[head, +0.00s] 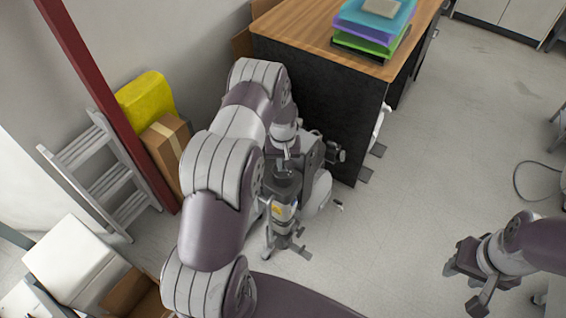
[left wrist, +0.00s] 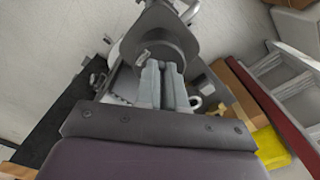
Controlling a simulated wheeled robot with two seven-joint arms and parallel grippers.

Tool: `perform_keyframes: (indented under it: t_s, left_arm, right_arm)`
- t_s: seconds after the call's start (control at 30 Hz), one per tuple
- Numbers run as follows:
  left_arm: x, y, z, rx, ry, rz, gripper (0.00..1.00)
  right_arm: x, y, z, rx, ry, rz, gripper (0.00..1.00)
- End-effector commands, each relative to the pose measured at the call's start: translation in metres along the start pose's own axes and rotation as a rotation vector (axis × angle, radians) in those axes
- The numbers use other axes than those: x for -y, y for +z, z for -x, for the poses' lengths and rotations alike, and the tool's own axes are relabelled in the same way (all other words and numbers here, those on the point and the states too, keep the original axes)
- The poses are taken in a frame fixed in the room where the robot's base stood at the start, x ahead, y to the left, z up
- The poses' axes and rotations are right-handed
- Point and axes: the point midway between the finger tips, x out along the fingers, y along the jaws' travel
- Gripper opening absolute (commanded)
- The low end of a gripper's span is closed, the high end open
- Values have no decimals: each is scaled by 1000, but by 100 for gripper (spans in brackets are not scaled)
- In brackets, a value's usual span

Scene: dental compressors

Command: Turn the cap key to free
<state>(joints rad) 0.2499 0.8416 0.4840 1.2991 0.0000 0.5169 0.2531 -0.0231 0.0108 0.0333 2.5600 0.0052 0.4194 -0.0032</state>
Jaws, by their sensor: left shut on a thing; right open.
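The dental compressor (head: 284,188) stands on the floor beside the desk, a dark upright unit with a white tank (head: 320,194) and metal feet. My left gripper (head: 282,160) reaches down to its top. In the left wrist view, the pale fingers of my left gripper (left wrist: 163,67) are shut at a dark round cap (left wrist: 160,40). A small metal piece, seemingly the cap key (left wrist: 144,55), shows by the fingertips. The grip itself and the key's angle are mostly hidden. My right gripper (head: 468,268) is open and empty, away to the right.
A wooden-topped desk (head: 300,32) with stacked coloured trays (head: 372,25) stands behind the compressor. A ladder (head: 105,180), a red post (head: 110,95), a cardboard box (head: 165,150) and a yellow object (head: 147,98) are on the left. The floor to the right is largely clear.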

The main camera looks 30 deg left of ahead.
Motion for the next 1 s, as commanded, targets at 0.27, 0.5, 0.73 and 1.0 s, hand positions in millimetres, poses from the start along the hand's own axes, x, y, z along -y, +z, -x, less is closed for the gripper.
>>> perform_keyframes:
  t_s: [0.27, 0.5, 0.73, 1.0]
  left_arm:
    - [0, 0, 0, -1, 0, 0, 0]
    - [0, 0, 0, 0, 0, 0, 35]
    - [0, -1, 8, -2, 1, 0, 35]
    - [0, -1, 76, -7, 2, 0, 35]
  right_arm:
    - [0, 0, 0, 0, 0, 0, 43]
    - [0, 0, 0, 0, 0, 0, 43]
    - [0, 0, -2, 0, 0, 0, 43]
    - [0, 2, -14, 0, 0, 0, 43]
